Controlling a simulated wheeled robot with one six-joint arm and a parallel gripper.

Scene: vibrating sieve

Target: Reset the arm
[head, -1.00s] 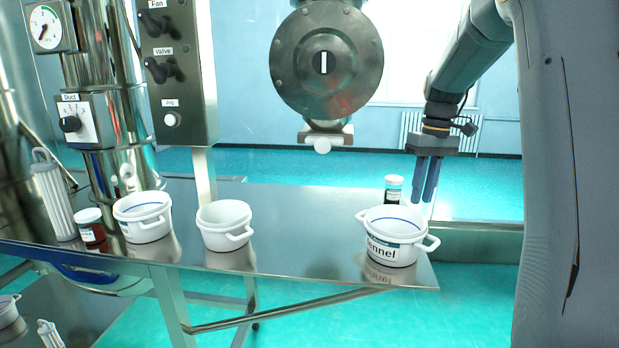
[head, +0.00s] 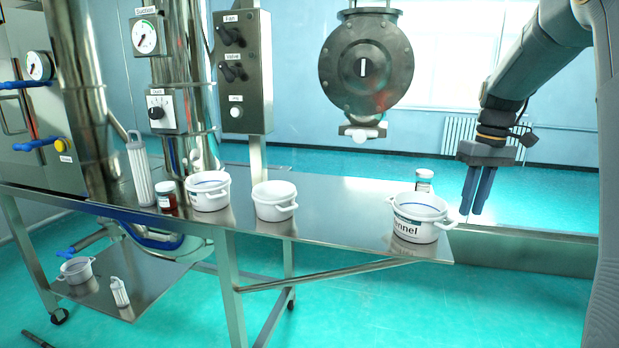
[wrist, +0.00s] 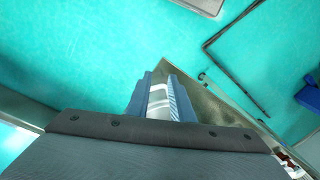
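My arm reaches in from the upper right in the head view. My gripper (head: 477,190) hangs down at the right end of the steel table, its two blue fingers slightly apart with nothing seen held. It is just to the right of a white pot (head: 418,232) with a label ending "nnel", and looks apart from it. In the wrist view the two fingers (wrist: 160,98) point away from the camera with a narrow gap between them; a pale, striped patch shows in the gap.
The table (head: 340,215) carries a small jar (head: 424,178), two more white pots (head: 274,203) (head: 209,196), a red jar (head: 167,198) and a ribbed white cylinder (head: 139,170). A round metal housing (head: 366,95) and control panel (head: 243,75) stand behind. Floor right of the table is clear.

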